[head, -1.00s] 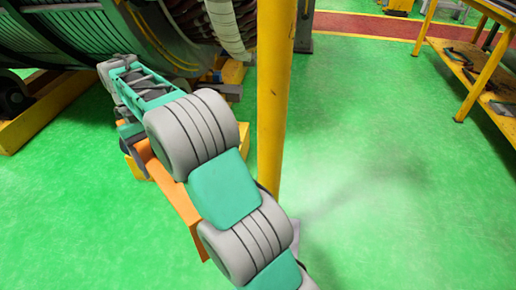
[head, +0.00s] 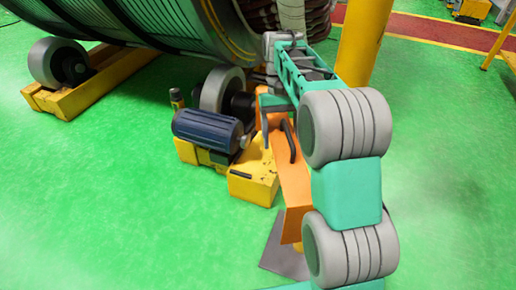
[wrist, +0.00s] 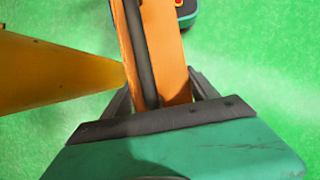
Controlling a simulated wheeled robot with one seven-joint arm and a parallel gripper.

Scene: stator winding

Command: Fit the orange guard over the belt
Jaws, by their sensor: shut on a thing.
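The orange guard (head: 292,185) hangs below my arm in the head view, just right of the yellow drive base. It is a long bar-like piece with a dark curved handle (head: 290,143). In the wrist view, my gripper (wrist: 155,100) is shut on the handle (wrist: 142,55), with the orange guard (wrist: 167,45) behind it. The guard is apart from the blue motor (head: 207,130), which stands beside a grey roller (head: 221,90) under the big stator (head: 160,18). I cannot make out the belt; my arm and the guard cover part of that area.
A yellow pillar (head: 366,42) stands behind my arm; in the wrist view a yellow post (wrist: 50,75) is close left of the gripper. Another roller (head: 58,63) on a yellow rail stands at left. Green floor is clear at front left and right.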

